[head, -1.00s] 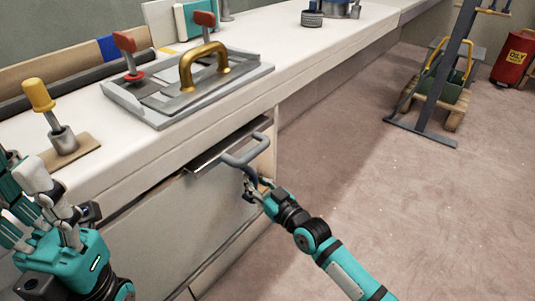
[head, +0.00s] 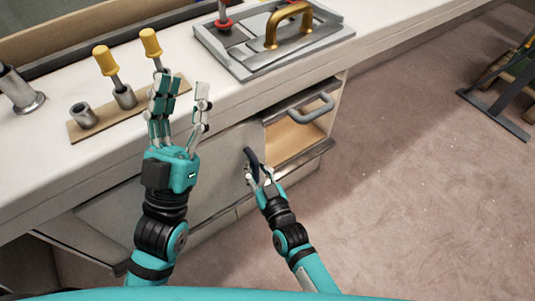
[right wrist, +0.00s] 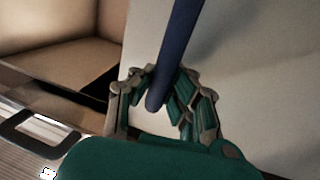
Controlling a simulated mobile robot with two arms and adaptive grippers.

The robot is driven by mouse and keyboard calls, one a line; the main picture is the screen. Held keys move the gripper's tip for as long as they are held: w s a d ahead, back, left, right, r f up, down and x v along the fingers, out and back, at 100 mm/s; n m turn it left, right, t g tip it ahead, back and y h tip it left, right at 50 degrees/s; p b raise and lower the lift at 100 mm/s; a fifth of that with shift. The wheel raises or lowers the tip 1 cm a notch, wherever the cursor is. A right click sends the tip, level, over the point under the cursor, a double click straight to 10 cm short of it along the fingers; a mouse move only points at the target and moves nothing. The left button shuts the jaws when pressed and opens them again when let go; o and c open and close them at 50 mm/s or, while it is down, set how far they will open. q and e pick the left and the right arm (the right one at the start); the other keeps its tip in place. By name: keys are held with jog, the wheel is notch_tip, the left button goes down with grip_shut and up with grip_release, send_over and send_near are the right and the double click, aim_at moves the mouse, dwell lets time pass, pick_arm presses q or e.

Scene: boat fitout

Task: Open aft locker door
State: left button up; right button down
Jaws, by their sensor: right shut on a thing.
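The pale locker door (head: 215,168) is under the counter, with a wood-lined opening (head: 290,140) to its right. The dark blue handle (head: 249,157) stands upright near the door's right edge. My right gripper (head: 259,175) is shut on this handle. In the right wrist view, the fingers (right wrist: 163,95) sit on both sides of the blue handle (right wrist: 178,45), and the bare opening (right wrist: 60,40) is at the left. My left gripper (head: 182,105) is raised in front of the counter edge, open and empty, its fingers pointing up.
Above the opening is a grey bar handle (head: 305,109). The counter holds a grey plate with a brass handle (head: 290,25) and yellow-handled tools (head: 106,62) on a wooden board. A dark metal stand (head: 495,112) is at the far right. The floor (head: 410,170) between is clear.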

pick_arm(q)
jog(key=shift+w+d+f+g+y, duration=0.1)
jog(key=shift+w+f+g+y, duration=0.3)
jog(key=shift+w+f+g, duration=0.3)
pick_arm(e)
jog(key=shift+s+a+f, duration=0.25)
jog(key=shift+s+a, duration=0.25)
jog(key=shift+s, duration=0.1)
pick_arm(q)
jog(key=shift+w+f, duration=0.1)
pick_arm(e)
jog(key=c, duration=1.4)
grip_release()
jog(key=shift+d+r, duration=0.1)
jog(key=shift+o, duration=1)
jog(key=shift+r, duration=0.1)
pick_arm(q)
jog(key=shift+d, duration=0.1)
pick_arm(e)
jog(key=v, duration=1.2)
